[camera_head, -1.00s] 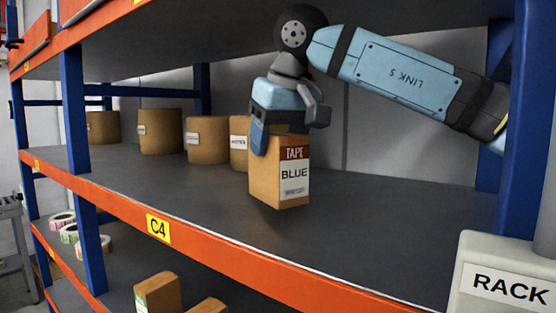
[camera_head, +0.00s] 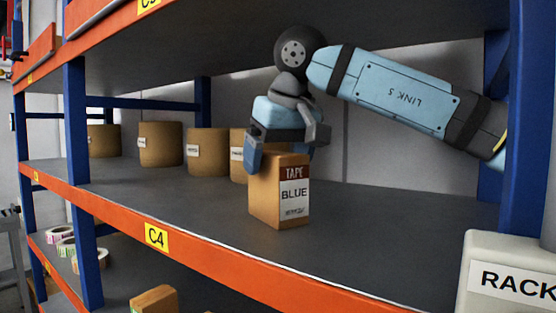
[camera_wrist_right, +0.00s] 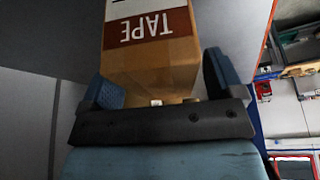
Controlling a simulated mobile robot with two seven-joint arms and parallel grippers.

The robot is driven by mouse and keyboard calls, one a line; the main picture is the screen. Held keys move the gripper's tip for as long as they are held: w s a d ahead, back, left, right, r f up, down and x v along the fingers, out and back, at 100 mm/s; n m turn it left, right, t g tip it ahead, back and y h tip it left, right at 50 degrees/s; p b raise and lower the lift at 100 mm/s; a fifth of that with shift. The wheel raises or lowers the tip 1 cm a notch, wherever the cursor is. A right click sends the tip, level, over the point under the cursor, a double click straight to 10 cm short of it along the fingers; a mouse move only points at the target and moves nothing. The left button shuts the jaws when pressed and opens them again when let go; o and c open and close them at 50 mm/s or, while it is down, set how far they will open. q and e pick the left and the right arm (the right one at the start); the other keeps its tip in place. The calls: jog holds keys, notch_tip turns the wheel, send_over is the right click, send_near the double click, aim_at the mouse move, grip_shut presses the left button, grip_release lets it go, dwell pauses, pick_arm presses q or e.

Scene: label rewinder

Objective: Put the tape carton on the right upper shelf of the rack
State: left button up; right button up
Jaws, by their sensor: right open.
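The tape carton (camera_head: 279,200) is a brown box with a label reading TAPE and BLUE. It stands upright on the shelf (camera_head: 390,232) tagged C4, near the right end of the rack bay. My right gripper (camera_head: 279,158) is above the carton, with its fingers at the top of the box, open. In the right wrist view the carton (camera_wrist_right: 150,66) lies between and beyond the spread fingers (camera_wrist_right: 165,82), with a gap at the right finger. My left gripper is not in view.
Several brown rolls or drums (camera_head: 160,145) stand behind and left on the same shelf. An orange beam (camera_head: 215,254) runs along the shelf front. A blue post (camera_head: 526,130) and a RACK sign (camera_head: 510,280) stand at the right. Another shelf (camera_head: 400,20) hangs above my arm.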

jog(key=v, duration=0.5)
jog(key=shift+p, duration=0.3)
jog(key=s+d, duration=0.6)
jog(key=s, duration=0.4)
jog(key=shift+d+b, duration=0.2)
jog(key=shift+b, duration=0.25)
jog(key=shift+s, duration=0.15)
